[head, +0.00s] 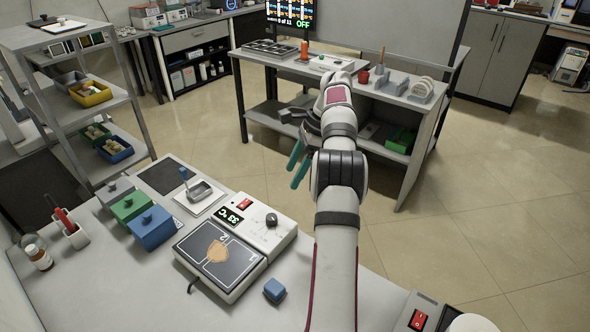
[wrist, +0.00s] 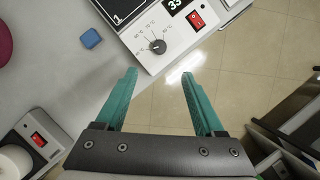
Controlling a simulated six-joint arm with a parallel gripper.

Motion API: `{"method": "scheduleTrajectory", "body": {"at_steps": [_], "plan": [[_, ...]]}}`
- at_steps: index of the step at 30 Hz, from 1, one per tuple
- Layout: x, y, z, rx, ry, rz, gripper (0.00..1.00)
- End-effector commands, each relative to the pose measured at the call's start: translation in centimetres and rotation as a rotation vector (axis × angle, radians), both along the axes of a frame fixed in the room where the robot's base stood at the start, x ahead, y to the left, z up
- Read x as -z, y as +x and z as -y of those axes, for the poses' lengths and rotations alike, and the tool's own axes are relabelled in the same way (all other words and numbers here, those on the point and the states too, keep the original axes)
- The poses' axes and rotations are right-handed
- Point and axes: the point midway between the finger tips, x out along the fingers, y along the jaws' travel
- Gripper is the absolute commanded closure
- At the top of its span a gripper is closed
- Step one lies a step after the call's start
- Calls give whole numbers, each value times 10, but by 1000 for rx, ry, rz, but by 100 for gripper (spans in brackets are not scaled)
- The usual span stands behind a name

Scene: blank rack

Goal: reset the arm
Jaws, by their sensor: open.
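My gripper (head: 298,163) has teal fingers and is open and empty. In the head view it hangs in the air past the right edge of the near bench, over the floor. In the wrist view its fingers (wrist: 157,100) are spread apart, with floor and the bench edge between and beyond them. My arm reaches forward from the bottom of the head view. Nothing touches the fingers.
A second table (head: 340,88) stands beyond the gripper.

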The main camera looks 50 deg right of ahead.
Motion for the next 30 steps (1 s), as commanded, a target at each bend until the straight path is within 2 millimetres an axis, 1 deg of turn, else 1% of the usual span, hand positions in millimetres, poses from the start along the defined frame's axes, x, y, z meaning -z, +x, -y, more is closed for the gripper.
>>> {"method": "scheduleTrajectory", "body": {"at_steps": [3,13,14,16,17,19,20,21,23,24,26,27,29,30], "plan": [[-3,-1,1,0,1,-1,29],[-2,-1,0,-1,0,0,29],[-4,1,-2,-9,-1,0,29],[-14,10,-20,-68,-15,2,29],[-22,17,-36,-118,-25,4,29],[-46,31,-91,-287,-61,13,29],[-57,35,-121,-378,-81,19,29],[-69,35,-163,-508,-108,27,29],[-82,23,-226,-703,-145,43,29],[-87,8,-266,-835,-171,57,29],[-88,-24,-321,-1037,-208,80,29],[-84,-50,-353,-1169,-228,97,29],[-73,-91,-390,-1355,-258,124,29],[-63,-118,-408,-1465,-275,141,29]]}}
